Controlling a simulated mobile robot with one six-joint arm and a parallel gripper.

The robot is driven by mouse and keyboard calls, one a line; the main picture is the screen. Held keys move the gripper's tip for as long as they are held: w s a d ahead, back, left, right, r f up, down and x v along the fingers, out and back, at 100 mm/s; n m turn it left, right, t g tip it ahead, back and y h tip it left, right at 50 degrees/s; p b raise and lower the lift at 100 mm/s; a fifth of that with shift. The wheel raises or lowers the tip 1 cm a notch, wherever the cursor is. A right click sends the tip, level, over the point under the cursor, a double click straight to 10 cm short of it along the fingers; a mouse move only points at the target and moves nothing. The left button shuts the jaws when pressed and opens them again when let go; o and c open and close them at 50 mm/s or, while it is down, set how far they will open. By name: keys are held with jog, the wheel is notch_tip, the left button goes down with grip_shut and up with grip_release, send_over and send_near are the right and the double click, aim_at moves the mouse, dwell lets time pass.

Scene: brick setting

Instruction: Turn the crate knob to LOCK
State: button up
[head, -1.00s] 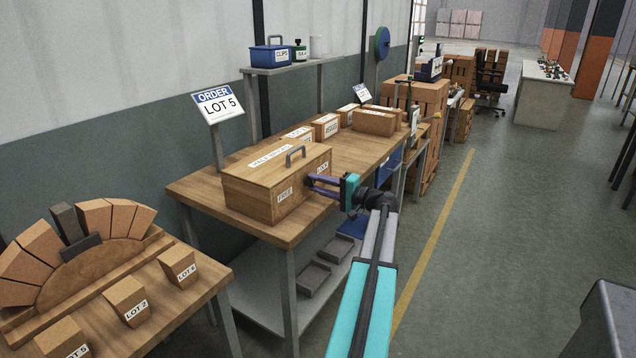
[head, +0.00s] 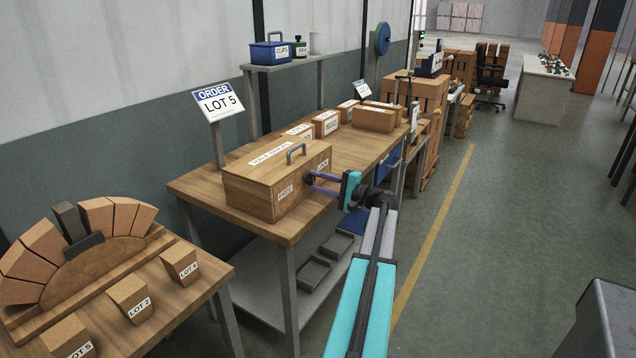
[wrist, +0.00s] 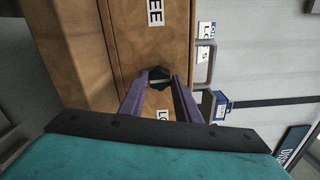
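The wooden crate (head: 262,190) sits on the workbench with its grey handle (head: 296,152) upright on the lid. Its front carries a FREE label at left and a partly covered label at right; both also show in part in the wrist view. The dark knob (wrist: 159,75) is on that front between the labels, with a pale bar across its face. Where it points is hard to tell. My gripper (head: 314,181) is at the crate's front. Its two purple fingers (wrist: 160,84) lie on either side of the knob, apparently touching both sides.
The workbench (head: 200,190) also holds several cartons (head: 374,119) behind the crate and an ORDER LOT 5 sign (head: 219,102). Another table with LOT blocks (head: 180,265) stands at lower left.

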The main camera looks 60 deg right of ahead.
jog(key=o, duration=0.3)
jog(key=shift+o, duration=0.2)
jog(key=shift+s, duration=0.15)
jog(key=s+b, duration=0.1)
jog(key=s, duration=1.2)
jog(key=shift+s+b, duration=0.25)
jog(key=shift+b, duration=0.15)
